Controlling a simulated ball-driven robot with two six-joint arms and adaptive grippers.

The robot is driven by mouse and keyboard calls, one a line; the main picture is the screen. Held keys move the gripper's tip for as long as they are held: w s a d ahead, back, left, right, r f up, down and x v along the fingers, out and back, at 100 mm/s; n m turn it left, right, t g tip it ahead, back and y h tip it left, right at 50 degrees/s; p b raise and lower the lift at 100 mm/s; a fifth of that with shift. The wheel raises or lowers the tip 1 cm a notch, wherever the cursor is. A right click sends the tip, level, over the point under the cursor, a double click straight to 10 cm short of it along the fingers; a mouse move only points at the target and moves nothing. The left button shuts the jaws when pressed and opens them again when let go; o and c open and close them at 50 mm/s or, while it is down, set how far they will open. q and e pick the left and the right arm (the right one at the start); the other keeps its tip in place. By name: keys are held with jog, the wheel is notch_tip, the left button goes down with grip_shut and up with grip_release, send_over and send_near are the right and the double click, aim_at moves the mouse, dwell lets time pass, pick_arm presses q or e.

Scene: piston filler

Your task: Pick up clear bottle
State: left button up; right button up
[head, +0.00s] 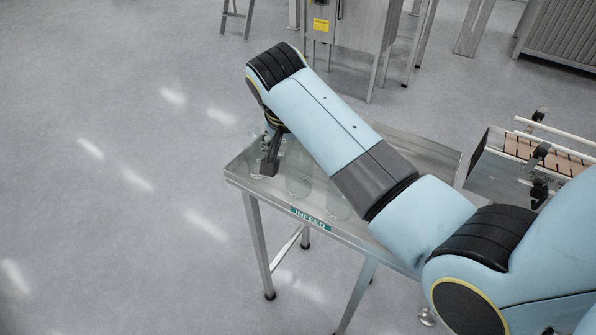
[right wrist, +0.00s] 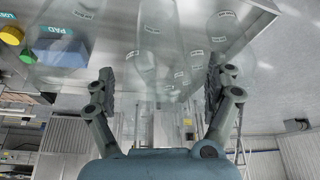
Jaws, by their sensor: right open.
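Several clear bottles (head: 298,172) stand on the steel infeed table, faint and see-through. In the head view, my right gripper (head: 268,160) points down among the bottles at the table's left end, and my forearm covers part of the group. In the right wrist view, my right gripper (right wrist: 160,88) is open, its two fingers spread wide. Clear bottles (right wrist: 157,35) with small white labels show between and beyond the fingers. Their outlines overlap, so I cannot tell whether a finger touches one. My left gripper is not in view.
The infeed table (head: 236,180) has a green INFEED label on its front edge. A conveyor (head: 520,150) stands to the right and a steel cabinet (head: 350,25) behind. A blue box (right wrist: 62,50) and yellow and green round things show in the wrist view. The left floor is clear.

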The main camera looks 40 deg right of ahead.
jog(key=shift+w+d+f, duration=0.1)
jog(key=shift+w+f, duration=0.05)
jog(key=shift+f, duration=0.25)
jog(key=x, duration=0.3)
jog(key=shift+d+f+p, duration=0.15)
jog(key=shift+f+p, duration=0.2)
jog(key=shift+p, duration=0.05)
jog(key=shift+w+d+f, duration=0.1)
jog(key=shift+f, duration=0.3)
jog(key=shift+c, duration=0.4)
jog(key=c, duration=0.4)
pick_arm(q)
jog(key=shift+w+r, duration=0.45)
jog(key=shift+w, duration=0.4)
pick_arm(e)
jog(key=c, duration=0.8)
